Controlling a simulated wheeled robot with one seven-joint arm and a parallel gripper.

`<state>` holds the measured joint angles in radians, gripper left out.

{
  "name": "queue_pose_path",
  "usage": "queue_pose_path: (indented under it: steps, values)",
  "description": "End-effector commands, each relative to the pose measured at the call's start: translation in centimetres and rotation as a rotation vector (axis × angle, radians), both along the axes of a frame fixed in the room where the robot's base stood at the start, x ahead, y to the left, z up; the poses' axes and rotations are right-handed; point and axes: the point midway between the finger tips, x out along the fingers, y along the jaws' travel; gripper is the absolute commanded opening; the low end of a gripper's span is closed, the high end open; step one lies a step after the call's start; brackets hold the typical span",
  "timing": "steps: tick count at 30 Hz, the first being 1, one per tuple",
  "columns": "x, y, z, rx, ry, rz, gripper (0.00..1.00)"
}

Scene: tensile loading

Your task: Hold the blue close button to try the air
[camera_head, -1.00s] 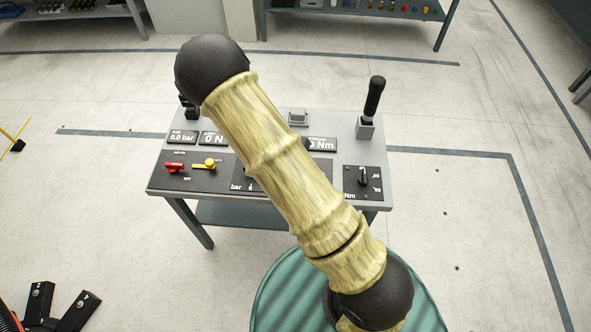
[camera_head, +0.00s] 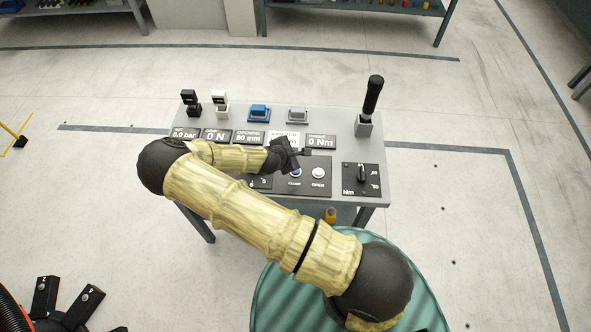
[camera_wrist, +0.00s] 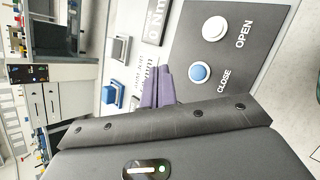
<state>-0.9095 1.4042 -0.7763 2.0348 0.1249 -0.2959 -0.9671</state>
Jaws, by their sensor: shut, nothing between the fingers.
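The blue close button (camera_head: 295,173) sits on a dark panel at the front of the bench, left of the white open button (camera_head: 318,173). In the wrist view the blue button (camera_wrist: 199,72) has a pale ring and the word CLOSE beside it. My gripper (camera_head: 303,152) is over the panel's back edge, just behind the buttons in the head view. In the wrist view its purple-grey fingers (camera_wrist: 157,86) are together, empty, and to the left of the blue button, apart from it. The air display (camera_head: 184,133) reads 0.0 bar.
A tall black-handled lever (camera_head: 371,103) stands at the bench's right. A dial panel (camera_head: 361,180) is below it. Blue (camera_head: 259,113) and grey (camera_head: 298,115) blocks and two small upright clamps (camera_head: 220,104) stand along the back. My arm covers the bench's left front.

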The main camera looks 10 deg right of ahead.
Motion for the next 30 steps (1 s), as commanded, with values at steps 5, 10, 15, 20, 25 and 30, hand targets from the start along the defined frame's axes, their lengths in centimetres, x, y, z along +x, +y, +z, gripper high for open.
queue_pose_path:
  steps: [5,10,15,20,25,30]
  values:
    - [0.0,0.0,-1.6,0.000,0.001,-0.001,0.00]
    - [0.0,0.0,-3.7,0.000,0.002,-0.001,0.00]
    - [0.0,0.0,-5.7,0.001,0.000,-0.002,0.00]
    - [0.0,0.0,-7.6,0.000,0.002,-0.001,0.00]
    - [0.0,0.0,-8.6,0.001,0.000,-0.001,0.00]
    - [0.0,0.0,-8.7,0.001,0.000,-0.001,0.00]
